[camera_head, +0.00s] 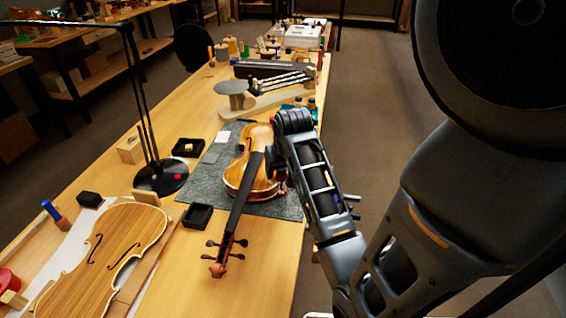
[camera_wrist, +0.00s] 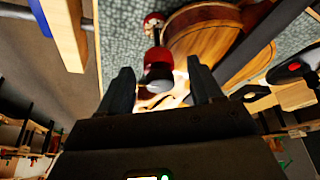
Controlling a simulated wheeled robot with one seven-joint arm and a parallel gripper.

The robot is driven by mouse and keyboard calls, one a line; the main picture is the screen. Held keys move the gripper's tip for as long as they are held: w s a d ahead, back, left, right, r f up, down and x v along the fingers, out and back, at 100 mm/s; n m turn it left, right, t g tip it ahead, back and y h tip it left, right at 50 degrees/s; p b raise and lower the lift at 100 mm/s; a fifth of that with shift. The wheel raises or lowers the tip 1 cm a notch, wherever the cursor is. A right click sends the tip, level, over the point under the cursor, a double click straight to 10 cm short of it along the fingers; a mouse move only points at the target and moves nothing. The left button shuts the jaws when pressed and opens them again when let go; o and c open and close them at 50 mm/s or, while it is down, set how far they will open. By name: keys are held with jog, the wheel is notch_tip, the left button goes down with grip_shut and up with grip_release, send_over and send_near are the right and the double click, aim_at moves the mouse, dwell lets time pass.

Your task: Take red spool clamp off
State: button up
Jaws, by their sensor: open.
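In the wrist view the red spool clamp (camera_wrist: 158,68) shows as a red spool end with a pale face, with a second red end (camera_wrist: 153,20) farther up at the violin's edge. The violin body (camera_wrist: 205,48) lies beside it; it also shows in the head view (camera_head: 238,178) on a grey mat. My gripper (camera_wrist: 161,80) is open, its two dark fingers standing either side of the near spool end with gaps showing. I cannot tell whether they touch it.
The grey mat (camera_head: 283,208) lies on the wooden bench. Small black trays (camera_head: 198,216), a lamp base (camera_head: 160,178) and an unfinished violin plate (camera_head: 100,255) are to the left. A wooden stand with a round disc (camera_head: 235,88) is behind. The bench's right edge is near my arm.

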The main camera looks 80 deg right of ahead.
jog(key=shift+f, duration=0.3)
jog(key=shift+c, duration=0.5)
jog(key=c, duration=1.1)
jog(key=shift+o, duration=0.2)
